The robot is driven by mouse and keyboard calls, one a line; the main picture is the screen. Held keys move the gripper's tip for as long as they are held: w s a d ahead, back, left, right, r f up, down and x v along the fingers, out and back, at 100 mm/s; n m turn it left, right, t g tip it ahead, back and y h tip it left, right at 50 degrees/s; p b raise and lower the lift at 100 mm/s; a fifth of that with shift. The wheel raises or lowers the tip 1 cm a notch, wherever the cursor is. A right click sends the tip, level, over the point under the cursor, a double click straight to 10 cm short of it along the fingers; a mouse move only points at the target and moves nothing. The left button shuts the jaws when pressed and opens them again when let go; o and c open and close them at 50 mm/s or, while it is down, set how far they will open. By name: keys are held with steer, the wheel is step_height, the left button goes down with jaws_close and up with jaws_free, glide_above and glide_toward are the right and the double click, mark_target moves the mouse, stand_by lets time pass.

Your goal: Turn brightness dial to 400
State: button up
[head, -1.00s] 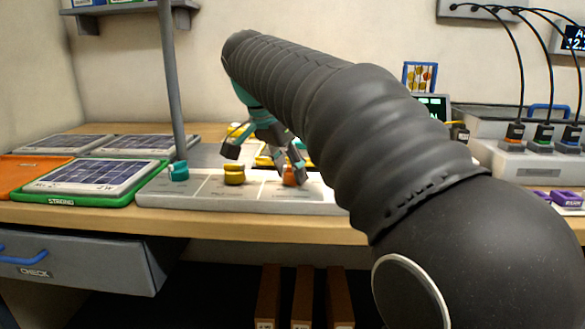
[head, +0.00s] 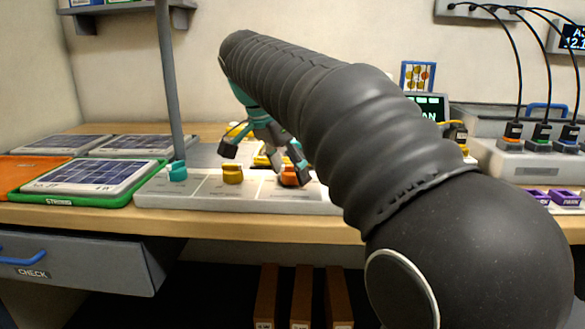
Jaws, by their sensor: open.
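A pale control panel (head: 208,200) lies along the front of the bench and carries a row of dials. A teal dial (head: 177,171) is at its left, a yellow dial (head: 232,174) in the middle, and an orange dial (head: 290,178) to the right. Which one is the brightness dial cannot be read; the labels are too small. My gripper (head: 262,168) is open, pointing down over the panel, with its right finger at the orange dial and its left finger above the gap near the yellow dial. Whether it touches the orange dial cannot be told. My arm hides the panel's right end.
A grey post (head: 170,90) rises behind the teal dial. A green-framed solar panel (head: 92,180) lies to the left. Yellow items sit behind my gripper. A white socket block (head: 535,160) with plugged black cables is at the right. A grey drawer (head: 80,262) hangs below the bench.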

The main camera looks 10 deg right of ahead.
steer(key=v, duration=1.2)
steer(key=shift+s+d, duration=0.1)
steer(key=shift+d, duration=0.05)
